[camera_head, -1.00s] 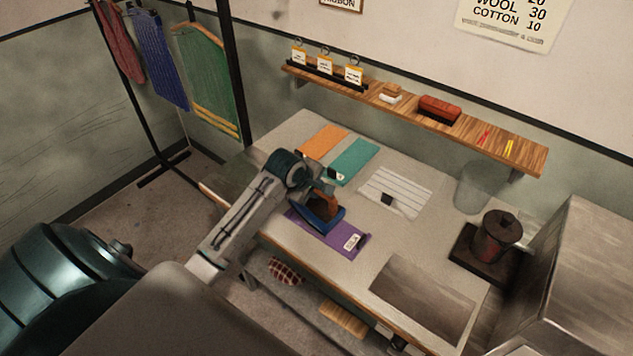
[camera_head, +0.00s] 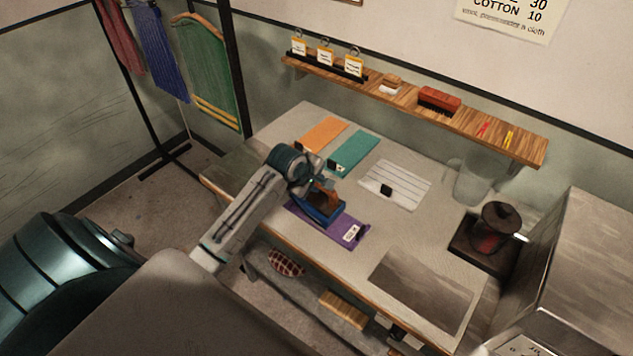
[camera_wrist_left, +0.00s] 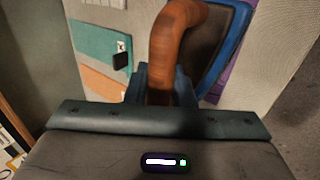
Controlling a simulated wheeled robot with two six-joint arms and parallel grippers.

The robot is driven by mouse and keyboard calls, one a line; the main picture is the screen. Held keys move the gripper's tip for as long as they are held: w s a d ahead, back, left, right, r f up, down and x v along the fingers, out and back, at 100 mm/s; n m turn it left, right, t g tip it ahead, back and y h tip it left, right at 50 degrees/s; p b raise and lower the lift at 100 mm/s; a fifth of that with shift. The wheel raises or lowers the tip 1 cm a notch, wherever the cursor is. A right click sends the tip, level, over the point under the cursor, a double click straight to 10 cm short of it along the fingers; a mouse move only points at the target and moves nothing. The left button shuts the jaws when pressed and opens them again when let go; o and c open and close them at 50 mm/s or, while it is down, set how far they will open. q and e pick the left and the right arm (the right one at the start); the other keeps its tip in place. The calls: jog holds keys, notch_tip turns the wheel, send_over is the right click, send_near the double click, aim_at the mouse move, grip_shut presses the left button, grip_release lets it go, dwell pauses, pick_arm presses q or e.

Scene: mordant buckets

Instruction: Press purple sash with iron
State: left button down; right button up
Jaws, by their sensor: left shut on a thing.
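The purple sash (camera_head: 342,225) lies flat on the table, with a white tag near its right end. The iron (camera_head: 318,212), with a blue body and a brown handle, is over the left part of the sash; I cannot tell whether it touches the cloth. My left gripper (camera_head: 318,188) is shut on the iron's handle. In the left wrist view the brown handle (camera_wrist_left: 175,45) runs into the jaws, and the iron's blue edge (camera_wrist_left: 232,50) hides much of the purple sash (camera_wrist_left: 221,80). My right gripper is not in view.
Orange (camera_head: 322,133) and teal (camera_head: 353,152) cloths and a white striped cloth (camera_head: 400,182) lie behind the sash. A dark sheet (camera_head: 420,290) lies at the table's front right. A dark canister (camera_head: 498,225) and a clear container (camera_head: 474,183) stand at the right.

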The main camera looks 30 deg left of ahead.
pick_arm(q)
jog(key=shift+f, duration=0.15)
jog(key=shift+f, duration=0.3)
dwell(0.4)
jog(key=shift+s+f, duration=0.1)
jog(key=shift+f, duration=0.05)
dwell(2.4)
jog(key=shift+w+r, duration=0.2)
jog(key=shift+r, duration=2.4)
jog(key=shift+s, duration=0.15)
